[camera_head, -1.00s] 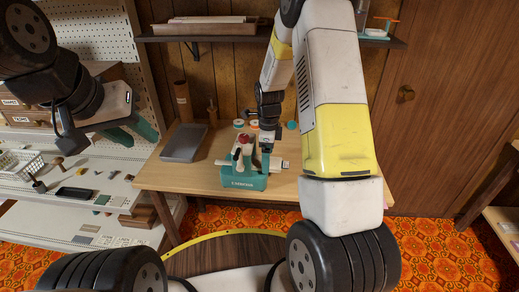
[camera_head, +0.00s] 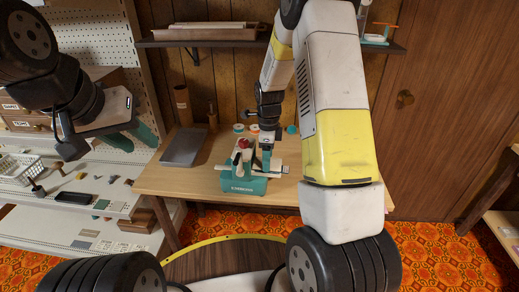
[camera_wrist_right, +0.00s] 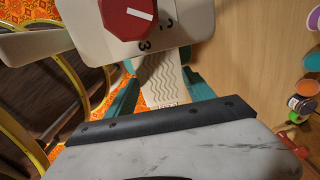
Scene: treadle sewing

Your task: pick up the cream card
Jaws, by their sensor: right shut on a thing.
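The cream card (camera_wrist_right: 172,78) shows in the right wrist view, a pale strip with dark wavy lines and small print at its near end. My right gripper (camera_wrist_right: 160,88) has its teal fingers on both sides of the card and is shut on it. The card's far end is hidden behind the white sewing machine part with a red dial (camera_wrist_right: 128,18). In the head view my right gripper (camera_head: 266,166) is at the small teal and white sewing machine (camera_head: 243,186), and the card cannot be made out there. My left gripper (camera_head: 130,138) is empty, its teal fingers apart, over the left shelves.
The wooden table (camera_head: 330,190) carries a grey tray (camera_head: 184,147) at left and several thread spools (camera_head: 239,128) behind the machine. A wall shelf (camera_head: 215,40) runs above. Left shelves hold a white basket (camera_head: 20,168) and small items. The table's right side looks clear.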

